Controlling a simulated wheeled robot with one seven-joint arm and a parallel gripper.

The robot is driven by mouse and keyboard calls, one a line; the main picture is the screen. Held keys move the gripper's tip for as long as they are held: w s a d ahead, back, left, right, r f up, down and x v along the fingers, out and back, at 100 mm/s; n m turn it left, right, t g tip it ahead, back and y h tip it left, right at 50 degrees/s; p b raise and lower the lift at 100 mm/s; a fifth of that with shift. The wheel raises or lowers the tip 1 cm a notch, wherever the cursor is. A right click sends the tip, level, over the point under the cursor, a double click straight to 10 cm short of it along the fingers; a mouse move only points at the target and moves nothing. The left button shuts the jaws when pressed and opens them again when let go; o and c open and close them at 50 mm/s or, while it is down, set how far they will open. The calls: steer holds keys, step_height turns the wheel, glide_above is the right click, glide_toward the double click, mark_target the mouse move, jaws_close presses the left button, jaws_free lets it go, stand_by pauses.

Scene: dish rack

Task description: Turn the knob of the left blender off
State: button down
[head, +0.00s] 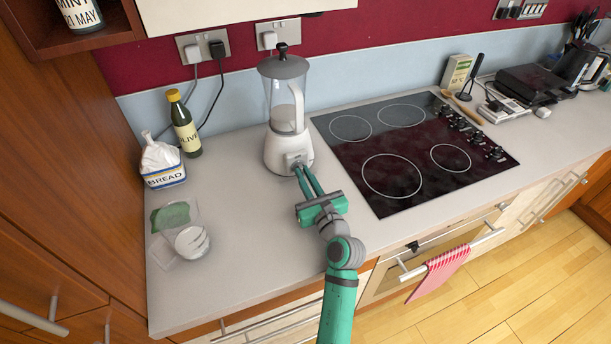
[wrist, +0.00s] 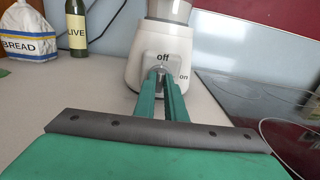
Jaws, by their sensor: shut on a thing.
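The blender (head: 287,110) stands upright on the counter left of the hob, with a white base, a clear jug and a dark lid. Its white base (wrist: 140,62) also shows in the wrist view, with "off" printed above the knob and "on" to its right. The knob (wrist: 161,70) is on the front of the base, mostly hidden by my fingers. My gripper (head: 302,168) reaches the base from the front, and its green fingers (wrist: 162,78) are shut on the knob. I cannot tell which way the knob points. Only one blender is in view.
A black hob (head: 400,150) lies right of the blender. An olive bottle (head: 184,125) and a bread bag (head: 162,163) stand to the left. A glass (head: 192,242) and a green item (head: 172,216) are at the front left. The counter (head: 235,240) is clear between them and my arm.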

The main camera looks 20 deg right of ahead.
steer(key=shift+f, duration=0.35)
steer(key=c, duration=1.8)
jaws_free()
steer(key=shift+w, duration=0.1)
steer(key=shift+r, duration=0.15)
steer(key=s, duration=1.1)
steer(key=shift+d, duration=0.2)
steer(key=shift+w, duration=0.2)
